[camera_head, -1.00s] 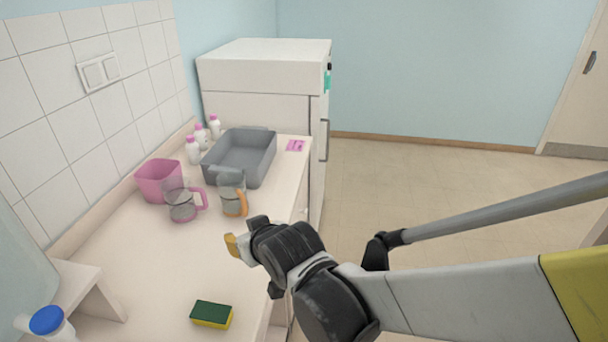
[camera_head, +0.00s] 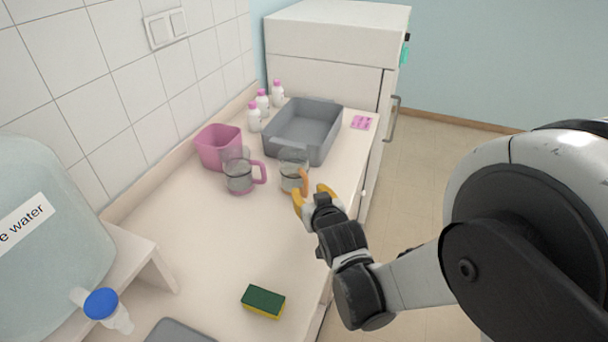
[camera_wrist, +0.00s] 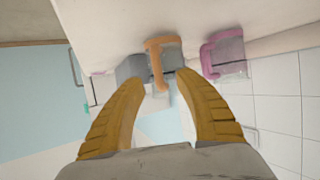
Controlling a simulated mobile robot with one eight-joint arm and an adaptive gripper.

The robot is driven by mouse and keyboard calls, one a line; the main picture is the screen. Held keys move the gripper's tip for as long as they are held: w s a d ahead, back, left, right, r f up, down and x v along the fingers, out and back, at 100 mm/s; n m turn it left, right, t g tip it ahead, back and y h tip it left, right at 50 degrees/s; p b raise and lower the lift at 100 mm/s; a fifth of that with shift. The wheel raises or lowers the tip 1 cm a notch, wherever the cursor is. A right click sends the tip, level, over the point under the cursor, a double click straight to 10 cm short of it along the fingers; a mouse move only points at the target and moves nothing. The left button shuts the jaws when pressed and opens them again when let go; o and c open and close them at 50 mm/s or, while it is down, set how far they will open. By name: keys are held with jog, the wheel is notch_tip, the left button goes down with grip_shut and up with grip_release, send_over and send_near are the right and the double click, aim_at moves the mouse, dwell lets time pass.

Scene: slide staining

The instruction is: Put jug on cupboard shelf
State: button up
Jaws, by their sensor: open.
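Two clear jugs stand upright on the counter: one with an orange handle (camera_head: 292,170), one with a pink handle (camera_head: 240,175) to its left. The wrist view shows the orange handle (camera_wrist: 155,62) ahead between my fingers, and the pink-handled jug (camera_wrist: 228,52) to the right. My gripper (camera_head: 313,194) is open and empty, close to the orange handle; its yellow fingers (camera_wrist: 160,80) spread to either side of it in the wrist view. I cannot tell whether they touch it. I cannot make out a cupboard shelf in these views.
A grey tray (camera_head: 337,125), pink bin (camera_head: 215,148) and several pink-capped bottles (camera_head: 263,104) stand behind the jugs. A sponge (camera_head: 263,301) lies near the front. A water tank (camera_head: 40,250) stands at left. A white cabinet (camera_head: 325,73) stands beyond; the middle counter is clear.

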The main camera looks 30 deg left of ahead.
aim_at(306, 185)
jog(key=x, duration=0.1)
jog(key=b+x, duration=0.1)
jog(key=x, duration=0.3)
jog(key=shift+w+r+b, duration=0.25)
jog(key=shift+b, duration=0.1)
grip_shut()
